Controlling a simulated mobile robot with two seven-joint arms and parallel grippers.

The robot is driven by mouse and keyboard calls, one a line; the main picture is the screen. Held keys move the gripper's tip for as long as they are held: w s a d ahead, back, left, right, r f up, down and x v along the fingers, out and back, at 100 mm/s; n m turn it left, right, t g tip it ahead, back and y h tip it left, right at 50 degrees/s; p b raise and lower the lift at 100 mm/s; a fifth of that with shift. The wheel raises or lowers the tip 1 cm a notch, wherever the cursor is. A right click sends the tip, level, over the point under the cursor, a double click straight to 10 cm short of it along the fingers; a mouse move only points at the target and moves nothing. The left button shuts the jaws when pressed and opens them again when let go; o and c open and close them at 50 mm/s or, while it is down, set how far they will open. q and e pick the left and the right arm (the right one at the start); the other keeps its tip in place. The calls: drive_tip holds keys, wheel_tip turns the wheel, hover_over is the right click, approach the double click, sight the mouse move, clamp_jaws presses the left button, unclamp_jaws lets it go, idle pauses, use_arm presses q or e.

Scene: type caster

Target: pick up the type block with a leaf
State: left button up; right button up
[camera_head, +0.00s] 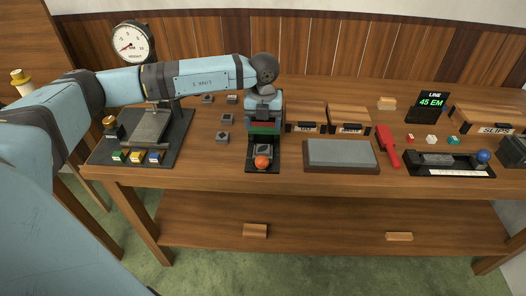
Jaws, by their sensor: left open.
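Several small grey type blocks lie loose on the table left of centre: two at the back (207,98) (232,99), one in the middle (227,118) and one nearer the front (222,137). Another grey block (264,150) sits low in a dark stand (251,163), behind an orange ball. The marks on the blocks are too small to tell which bears a leaf. My left gripper (264,108) is open and points down over the stand, right of the loose blocks. Its fingertips are hard to make out against the stand's red and green parts. My right gripper is out of view.
A dial scale (132,43) and a dark plate with coloured buttons (137,165) stand at the left. A grey slab (340,154), wooden boxes (306,118), a red tool (387,146) and a black tray (449,171) lie to the right. A shelf (330,222) runs below.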

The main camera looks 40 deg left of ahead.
sight(263, 149)
use_arm(q)
wheel_tip(263, 149, down, 9)
drive_tip(key=shift+s+f+p, duration=0.1)
drive_tip(key=shift+p, duration=0.25)
drive_tip(key=shift+c, duration=0.4)
drive_tip(key=c, duration=1)
